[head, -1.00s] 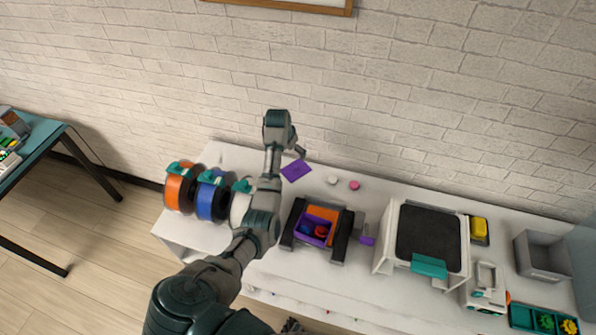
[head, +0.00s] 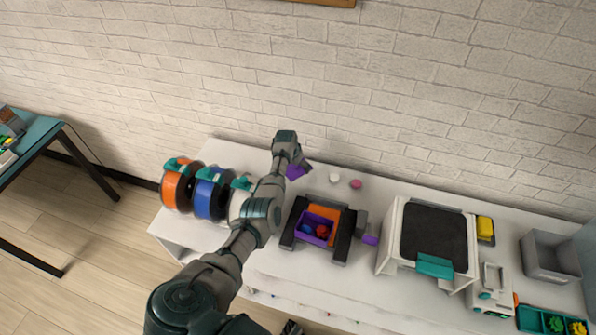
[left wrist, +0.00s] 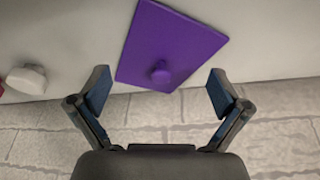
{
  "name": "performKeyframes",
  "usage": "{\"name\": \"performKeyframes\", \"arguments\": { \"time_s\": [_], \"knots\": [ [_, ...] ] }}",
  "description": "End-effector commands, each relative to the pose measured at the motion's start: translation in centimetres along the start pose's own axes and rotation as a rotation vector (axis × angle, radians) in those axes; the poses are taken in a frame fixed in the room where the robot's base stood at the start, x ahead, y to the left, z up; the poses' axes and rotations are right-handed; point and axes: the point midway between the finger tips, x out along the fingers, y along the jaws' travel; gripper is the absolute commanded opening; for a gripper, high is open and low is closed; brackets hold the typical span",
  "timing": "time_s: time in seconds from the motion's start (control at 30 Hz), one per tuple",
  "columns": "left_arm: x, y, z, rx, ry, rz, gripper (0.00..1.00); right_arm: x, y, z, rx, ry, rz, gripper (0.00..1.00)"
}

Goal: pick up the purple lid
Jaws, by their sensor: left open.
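The purple lid (left wrist: 170,45) is a flat square plate with a small round knob (left wrist: 161,73) on its top. It lies on the white table. In the head view the lid (head: 295,172) is partly hidden by my left gripper (head: 302,160). In the left wrist view my left gripper (left wrist: 155,92) is open and empty, its two fingers spread to either side of the knob's line. The fingertips look apart from the lid. My right gripper is not clearly in view.
A white knob (head: 334,178) and a pink knob (head: 356,184) lie right of the lid. A purple box (head: 303,237) with small balls sits between dark rails. Orange (head: 176,188) and blue (head: 211,195) spools stand left. A brick wall (head: 380,100) rises behind.

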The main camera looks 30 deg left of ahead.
Motion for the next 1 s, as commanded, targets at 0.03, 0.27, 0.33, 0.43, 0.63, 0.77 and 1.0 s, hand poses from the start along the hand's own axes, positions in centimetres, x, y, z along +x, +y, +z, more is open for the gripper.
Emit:
{"name": "performKeyframes", "arguments": {
  "time_s": [0.03, 0.27, 0.33, 0.43, 0.63, 0.77, 1.0],
  "knots": [
    [0.33, -0.06, 0.01, -0.001, 0.001, 0.000, 1.00, 0.21, -0.24, 0.00, 0.001, -0.001, -0.002, 0.40],
    [0.21, -0.05, -0.06, 0.000, 0.003, -0.001, 1.00, 0.09, -0.48, -0.07, 0.002, -0.004, -0.006, 0.40],
    [0.21, -0.04, -0.06, 0.000, 0.002, -0.001, 0.85, 0.09, -0.49, -0.12, 0.002, -0.003, -0.006, 0.40],
    [0.20, 0.05, -0.08, 0.000, 0.002, -0.002, 0.60, 0.09, -0.52, -0.14, 0.002, -0.003, -0.006, 0.40],
    [0.29, 0.17, -0.01, 0.001, -0.001, -0.002, 0.19, 0.11, -0.62, -0.20, 0.002, -0.002, -0.007, 0.40],
    [0.43, 0.04, 0.10, 0.000, -0.003, -0.001, 0.03, 0.12, -0.61, -0.19, 0.002, -0.002, -0.007, 0.40],
    [0.57, -0.04, 0.24, 0.000, -0.006, 0.001, 0.03, 0.13, -0.61, -0.16, 0.002, -0.003, -0.007, 0.40]
  ]
}}
